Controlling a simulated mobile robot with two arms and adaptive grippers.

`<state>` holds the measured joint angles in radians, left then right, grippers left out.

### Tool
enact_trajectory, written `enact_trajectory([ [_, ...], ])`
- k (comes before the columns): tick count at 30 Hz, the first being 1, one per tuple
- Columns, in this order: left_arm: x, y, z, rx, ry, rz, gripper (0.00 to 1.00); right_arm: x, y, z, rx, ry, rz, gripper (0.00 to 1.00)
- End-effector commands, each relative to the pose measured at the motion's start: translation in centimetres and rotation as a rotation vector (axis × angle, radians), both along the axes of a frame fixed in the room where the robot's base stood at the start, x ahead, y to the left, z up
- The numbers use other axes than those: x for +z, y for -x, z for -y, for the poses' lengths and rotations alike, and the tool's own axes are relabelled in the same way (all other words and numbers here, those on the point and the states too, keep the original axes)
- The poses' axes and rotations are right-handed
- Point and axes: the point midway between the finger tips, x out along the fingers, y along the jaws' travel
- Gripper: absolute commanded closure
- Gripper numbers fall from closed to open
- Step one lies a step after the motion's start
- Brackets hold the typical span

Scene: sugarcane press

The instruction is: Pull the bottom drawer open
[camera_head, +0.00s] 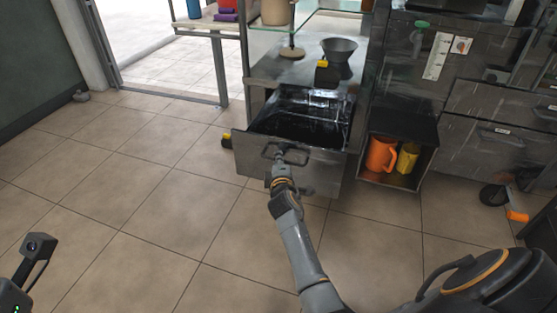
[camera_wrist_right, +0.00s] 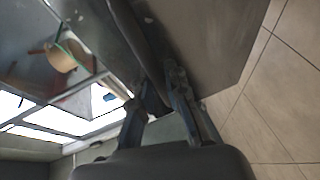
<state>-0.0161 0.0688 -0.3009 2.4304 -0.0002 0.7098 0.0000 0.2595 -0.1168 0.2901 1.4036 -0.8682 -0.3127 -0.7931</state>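A grey metal drawer (camera_head: 245,153) stands pulled out from the cabinet under the counter, and its dark, empty-looking inside shows. Its front carries a bar handle (camera_head: 270,152). My right gripper (camera_head: 281,156) is at this handle, with the arm reaching up from the lower right. In the right wrist view, the gripper's fingers (camera_wrist_right: 156,98) lie on both sides of the dark handle bar, close around it. The drawer front (camera_wrist_right: 205,45) fills the upper middle there. Of my left arm only a dark part shows at the lower left of the head view; its fingers are out of view.
A metal funnel-shaped bowl (camera_head: 339,49) stands on the counter above the drawer. An orange jug (camera_head: 381,154) and a yellow cup (camera_head: 407,158) sit in an open cubby to the right.

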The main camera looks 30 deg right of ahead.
Motion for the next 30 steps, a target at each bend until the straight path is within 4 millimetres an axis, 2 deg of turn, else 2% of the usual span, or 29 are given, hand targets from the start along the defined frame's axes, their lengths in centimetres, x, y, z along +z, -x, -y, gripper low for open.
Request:
enact_trajectory([
  [11, 0.1, 0.1, -0.1, 0.002, 0.002, 0.001, 1.0, 0.0, 0.3, -0.1, 0.0, 0.0, -0.001, 0.8],
  [24, 0.1, 0.0, -0.1, 0.001, 0.002, 0.002, 1.0, 1.1, 5.7, -2.9, 0.001, 0.0, -0.001, 0.8],
  [30, 0.1, 0.0, 0.0, 0.001, 0.0, 0.001, 1.0, 1.4, 6.6, -3.3, 0.0, 0.0, -0.001, 0.8],
])
